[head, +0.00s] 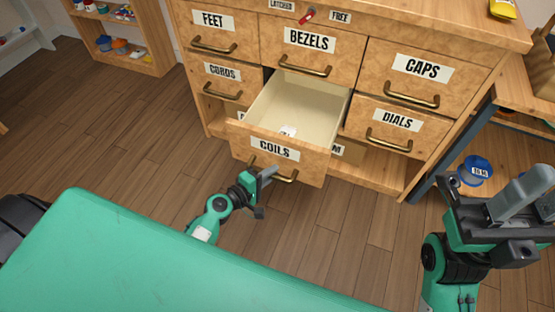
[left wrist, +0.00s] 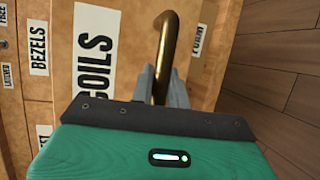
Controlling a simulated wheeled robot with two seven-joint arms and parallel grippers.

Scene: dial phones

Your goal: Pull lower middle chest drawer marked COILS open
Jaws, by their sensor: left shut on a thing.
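The COILS drawer (head: 235,135) in the lower middle of the wooden chest stands pulled well out, and its pale inside shows with a small white item in it. Its brass handle (head: 288,177) is on the front below the label. My left gripper (head: 268,175) is at that handle. In the left wrist view the fingers (left wrist: 162,88) are shut around the brass handle (left wrist: 167,50), beside the COILS label (left wrist: 94,50). My right gripper (head: 500,205) is raised at the right, away from the chest; the gap between its fingers is unclear.
The BEZELS (head: 309,40), CAPS (head: 422,67), DIALS (head: 396,119), FEET (head: 212,20) and CORDS (head: 222,72) drawers are closed. A red latch (head: 307,15) sits above, by the LATCHED and FREE labels. A blue container (head: 474,170) is on the right shelf. Floor left of the chest is clear.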

